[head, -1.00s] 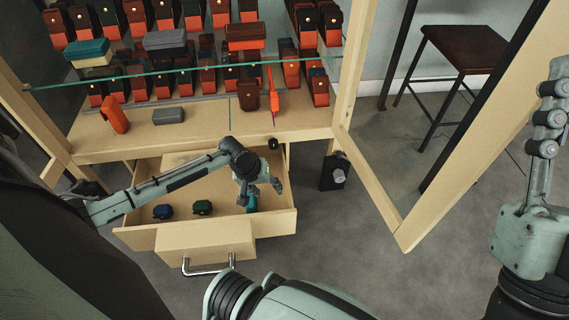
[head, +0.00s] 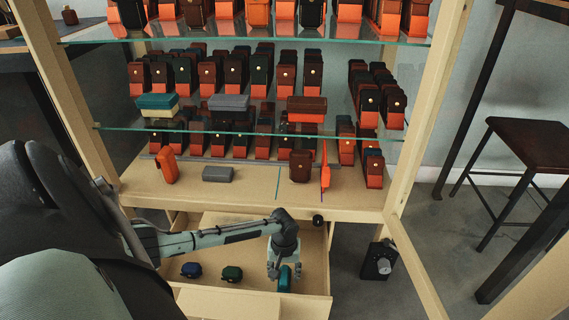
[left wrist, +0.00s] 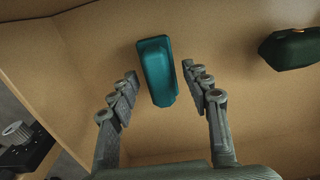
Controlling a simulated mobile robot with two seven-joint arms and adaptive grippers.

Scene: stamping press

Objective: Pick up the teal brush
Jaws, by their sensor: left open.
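The teal brush (left wrist: 157,71) lies on the floor of an open wooden drawer (head: 255,303). In the head view the brush (head: 285,278) is partly hidden by my left gripper (head: 279,276), which reaches down into the drawer. In the left wrist view my left gripper (left wrist: 163,85) is open, with one finger on each side of the brush's near end. A gap shows between the brush and each finger, so it is not held. My right gripper is not in view.
A blue item (head: 191,270) and a dark green item (head: 232,273) lie in the drawer left of the brush. The green one (left wrist: 290,48) also shows in the left wrist view. A cabinet shelf (head: 255,205) overhangs the drawer's back. A black box with a knob (head: 379,261) stands right of the drawer.

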